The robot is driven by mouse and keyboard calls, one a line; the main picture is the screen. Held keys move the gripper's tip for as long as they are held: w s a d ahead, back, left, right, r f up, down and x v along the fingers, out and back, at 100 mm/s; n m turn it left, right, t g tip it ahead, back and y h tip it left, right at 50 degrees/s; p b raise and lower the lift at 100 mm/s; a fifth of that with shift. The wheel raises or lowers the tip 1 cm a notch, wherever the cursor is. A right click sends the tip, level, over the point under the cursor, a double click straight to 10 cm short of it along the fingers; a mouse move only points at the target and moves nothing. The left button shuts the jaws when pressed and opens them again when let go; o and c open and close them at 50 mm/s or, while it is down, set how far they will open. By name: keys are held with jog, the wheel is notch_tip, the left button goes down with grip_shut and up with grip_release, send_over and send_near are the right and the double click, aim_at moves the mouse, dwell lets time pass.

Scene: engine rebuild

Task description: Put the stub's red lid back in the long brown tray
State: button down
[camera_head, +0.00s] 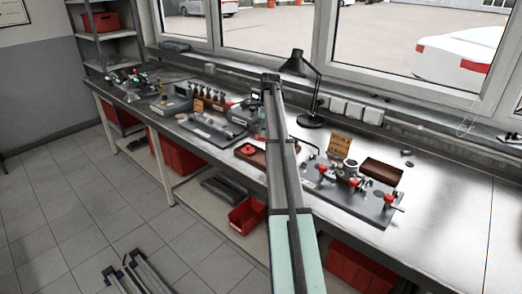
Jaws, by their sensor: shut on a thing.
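My arm reaches up the middle of the view and hides a strip of the bench behind it. My gripper cannot be made out, and neither can anything it holds. A brown tray (257,158) lies on the bench just left of my arm and partly behind it. A second, deeper brown tray (382,171) stands on the bench to the right. I cannot tell which piece is the stub, and its red lid cannot be singled out.
A grey plate (375,212) with several red-topped fittings lies right of my arm. A black desk lamp (311,90) stands behind. Another fixture plate (210,134) is to the left. A red bin (247,215) is below.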

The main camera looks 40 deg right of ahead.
notch_tip(320, 180, down, 10)
jog(key=shift+f+p, duration=0.25)
jog(key=shift+p, duration=0.8)
jog(key=c, duration=1)
grip_release()
jog(key=shift+f, duration=0.1)
jog(key=r+b, duration=0.1)
jog(key=r, duration=0.3)
jog(key=d+r, duration=0.1)
jog(key=r, duration=0.3)
jog(key=s+r+b, duration=0.1)
jog(key=r, duration=0.3)
jog(key=shift+d+r+b, duration=0.1)
jog(key=shift+d+b, duration=0.15)
jog(key=shift+b, duration=0.1)
